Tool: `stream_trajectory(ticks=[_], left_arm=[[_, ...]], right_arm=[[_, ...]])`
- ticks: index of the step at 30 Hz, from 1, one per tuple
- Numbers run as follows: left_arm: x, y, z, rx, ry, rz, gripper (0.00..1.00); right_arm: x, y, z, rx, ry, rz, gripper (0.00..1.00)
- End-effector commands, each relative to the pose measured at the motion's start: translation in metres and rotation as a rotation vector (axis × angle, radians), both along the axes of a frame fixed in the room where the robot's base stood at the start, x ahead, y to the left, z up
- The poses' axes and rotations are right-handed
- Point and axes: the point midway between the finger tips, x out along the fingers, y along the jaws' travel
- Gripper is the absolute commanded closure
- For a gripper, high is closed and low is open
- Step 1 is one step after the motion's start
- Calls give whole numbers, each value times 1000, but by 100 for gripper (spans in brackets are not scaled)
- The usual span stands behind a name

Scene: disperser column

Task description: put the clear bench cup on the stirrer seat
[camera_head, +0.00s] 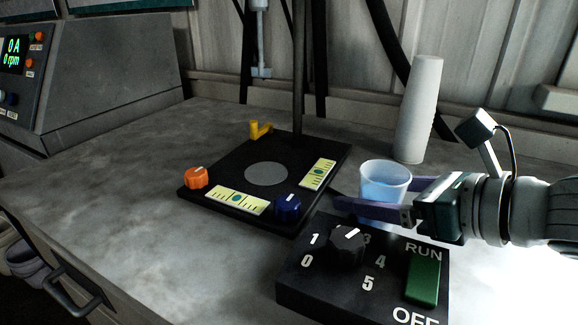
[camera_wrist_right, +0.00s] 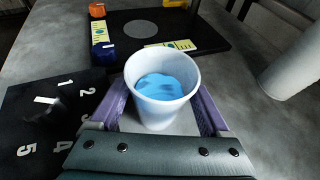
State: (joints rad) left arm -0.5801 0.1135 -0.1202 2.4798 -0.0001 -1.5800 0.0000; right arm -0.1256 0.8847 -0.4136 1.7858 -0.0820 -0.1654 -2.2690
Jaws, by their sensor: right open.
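The clear bench cup (camera_head: 385,182) is translucent, with blue contents, and stands upright on the bench behind the control box. In the right wrist view the cup (camera_wrist_right: 160,88) is between the two purple fingers of my right gripper (camera_head: 385,200). The fingers are open on either side of it; whether either touches it I cannot tell. The stirrer seat, a grey disc (camera_head: 266,174), is on the black stirrer base (camera_head: 290,148), left of the cup and empty. It also shows in the right wrist view (camera_wrist_right: 140,29). My left gripper is not in view.
A control box (camera_head: 300,270) with a dial and green switch stands in front of the cup. A white cylinder (camera_head: 418,110) stands behind it. The base carries an orange knob (camera_head: 196,178), a blue knob (camera_head: 287,206) and a vertical rod (camera_head: 299,70). The bench's left is clear.

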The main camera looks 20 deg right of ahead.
Motion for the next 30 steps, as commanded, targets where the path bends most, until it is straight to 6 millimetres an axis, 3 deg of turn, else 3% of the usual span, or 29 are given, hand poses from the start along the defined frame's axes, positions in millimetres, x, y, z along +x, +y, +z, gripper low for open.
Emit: stream_trajectory(ticks=[4, 13, 30], left_arm=[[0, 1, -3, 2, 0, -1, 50], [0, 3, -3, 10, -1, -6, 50], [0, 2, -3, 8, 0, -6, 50]], right_arm=[[12, 4, -5, 1, -1, 0, 20], [14, 5, -7, 0, 1, 1, 20], [14, 5, -6, 0, 1, 1, 84]])
